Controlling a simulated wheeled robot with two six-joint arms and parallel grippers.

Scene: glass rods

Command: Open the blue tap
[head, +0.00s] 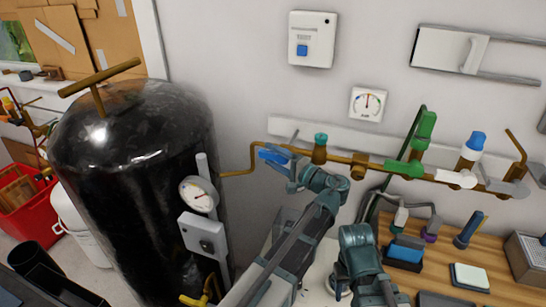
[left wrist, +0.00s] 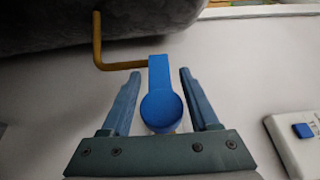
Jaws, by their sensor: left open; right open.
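The blue tap (head: 272,156) is a blue lever on the brass pipe at the left end of the wall row. In the left wrist view the blue tap (left wrist: 160,100) has a round cap and a flat lever pointing away from me. My left gripper (head: 284,168) is open at the tap, and its two fingers (left wrist: 159,82) stand on either side of the lever, with a visible gap on each side. My right gripper (head: 366,272) is low in the head view, below the pipe; its fingers are hard to make out.
A large black tank (head: 130,180) with a gauge (head: 198,195) stands left of the tap. Green (head: 425,128) and white taps (head: 456,178) sit further right on the pipe. A wooden bench (head: 465,255) with small items is at lower right.

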